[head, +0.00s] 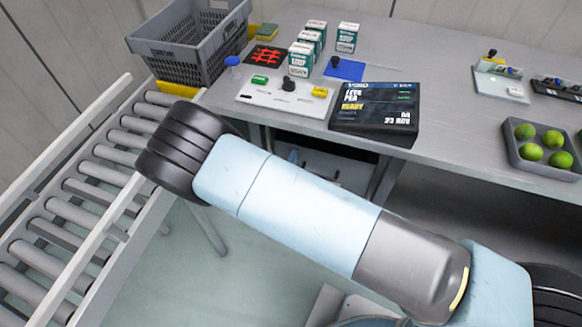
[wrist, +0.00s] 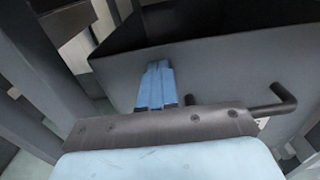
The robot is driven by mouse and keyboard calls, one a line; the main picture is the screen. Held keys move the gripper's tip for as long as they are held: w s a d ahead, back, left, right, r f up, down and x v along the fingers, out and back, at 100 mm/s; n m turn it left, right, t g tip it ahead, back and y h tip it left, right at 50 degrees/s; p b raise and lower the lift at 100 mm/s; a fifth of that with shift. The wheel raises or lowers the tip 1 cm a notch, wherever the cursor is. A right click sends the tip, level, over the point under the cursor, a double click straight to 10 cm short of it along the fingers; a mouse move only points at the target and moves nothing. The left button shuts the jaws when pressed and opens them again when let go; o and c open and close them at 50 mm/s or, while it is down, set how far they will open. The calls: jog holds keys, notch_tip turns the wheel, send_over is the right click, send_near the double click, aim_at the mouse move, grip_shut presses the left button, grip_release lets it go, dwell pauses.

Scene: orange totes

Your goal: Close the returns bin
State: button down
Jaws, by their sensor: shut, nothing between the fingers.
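The returns bin appears to be the grey bin (wrist: 225,75) in the wrist view. It stands open, and its dark inside shows above the front wall. A dark bar handle (wrist: 284,98) sticks out at the right of that wall. My gripper (wrist: 157,68) has its blue fingers together and empty, in front of the wall and left of the handle's visible end. I cannot tell whether the fingers touch the wall. In the head view, part of a grey opening (head: 335,172) shows under the table, mostly hidden by my arm.
A grey table (head: 440,65) carries soup cartons (head: 301,59), a black box (head: 374,112) and a tray of green fruit (head: 541,146). A roller conveyor (head: 75,205) with a grey crate (head: 190,50) at its far end stands at left. Floor is clear between.

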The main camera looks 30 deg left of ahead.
jog(key=shift+w+a+r, duration=0.1)
jog(key=shift+w, duration=0.75)
jog(key=shift+w+r, duration=0.1)
jog(key=s+d, duration=0.2)
jog(key=s, duration=1.2)
jog(key=shift+s+f, duration=0.25)
jog(key=shift+s, duration=0.05)
